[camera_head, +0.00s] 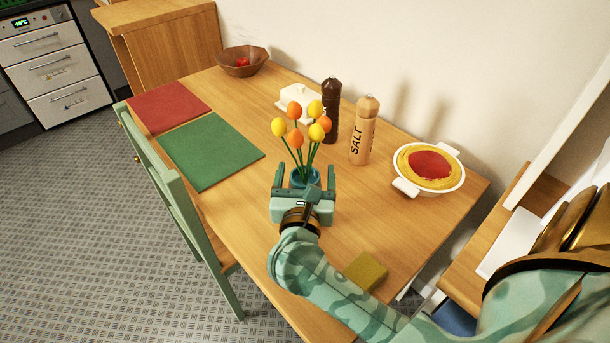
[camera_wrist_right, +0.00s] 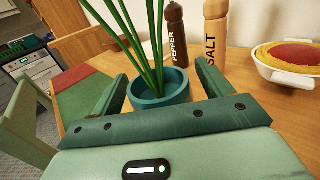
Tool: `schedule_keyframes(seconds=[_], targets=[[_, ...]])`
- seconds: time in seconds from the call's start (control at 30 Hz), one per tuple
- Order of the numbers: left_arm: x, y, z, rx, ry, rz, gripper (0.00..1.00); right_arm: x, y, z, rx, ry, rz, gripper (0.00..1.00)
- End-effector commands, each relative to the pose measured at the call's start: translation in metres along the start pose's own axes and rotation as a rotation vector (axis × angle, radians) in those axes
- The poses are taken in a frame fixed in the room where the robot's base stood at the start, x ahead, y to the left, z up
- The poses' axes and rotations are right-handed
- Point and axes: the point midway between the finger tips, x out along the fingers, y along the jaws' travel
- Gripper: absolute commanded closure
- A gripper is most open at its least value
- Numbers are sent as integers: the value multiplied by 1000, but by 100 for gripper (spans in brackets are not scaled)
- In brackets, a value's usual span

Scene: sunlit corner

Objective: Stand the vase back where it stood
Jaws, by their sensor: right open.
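A small teal vase (camera_head: 299,179) stands upright on the wooden table, holding orange and yellow flowers (camera_head: 300,123) on green stems. My right gripper (camera_head: 305,172) is open, with one finger on each side of the vase. In the right wrist view the vase (camera_wrist_right: 158,92) sits between and beyond the open fingers (camera_wrist_right: 160,88), with a gap visible at its sides. The lower part of the vase is partly hidden by the gripper body in the head view. My left gripper is not seen.
A pepper mill (camera_head: 332,110), a salt mill (camera_head: 362,135) and a white butter dish (camera_head: 297,102) stand behind the vase. Green (camera_head: 208,150) and red (camera_head: 168,104) mats lie left. A yellow sponge-like block (camera_head: 366,271) lies near the front edge.

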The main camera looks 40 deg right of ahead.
Motion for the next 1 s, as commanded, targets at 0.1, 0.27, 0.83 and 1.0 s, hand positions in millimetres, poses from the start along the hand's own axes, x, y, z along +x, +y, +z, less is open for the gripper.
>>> schedule_keyframes(seconds=[0.1, 0.27, 0.83, 1.0], targets=[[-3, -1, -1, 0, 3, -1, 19, -8, 0, 2, 0, 1, 0, 22], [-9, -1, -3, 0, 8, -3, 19, -41, 0, 2, 0, 4, 1, 22], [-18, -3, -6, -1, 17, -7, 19, -121, 0, 2, 1, 0, 0, 22], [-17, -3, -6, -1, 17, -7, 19, -120, 0, 2, 0, 0, 0, 22]])
